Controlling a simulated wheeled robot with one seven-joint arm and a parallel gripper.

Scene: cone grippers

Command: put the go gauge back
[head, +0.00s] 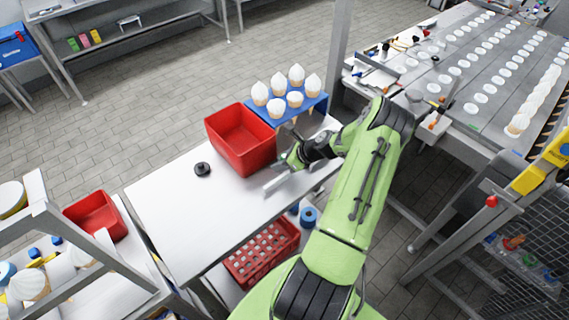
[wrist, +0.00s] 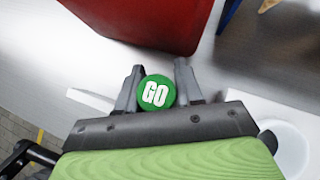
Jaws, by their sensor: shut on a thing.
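The go gauge (wrist: 157,93) shows in the wrist view as a round green face with white "GO" lettering. It sits between the two grey fingers of my gripper (wrist: 160,68), which is shut on it. In the head view my gripper (head: 284,163) is over the right part of the white table (head: 190,215), just in front of the red bin (head: 240,145). The gauge cannot be made out clearly there, and its lower part is hidden.
A blue rack (head: 262,113) with several cones stands behind the red bin. A black round object (head: 202,169) lies on the table to the left. A pale bar-like piece (head: 276,184) is close to my gripper. The table's front left is clear.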

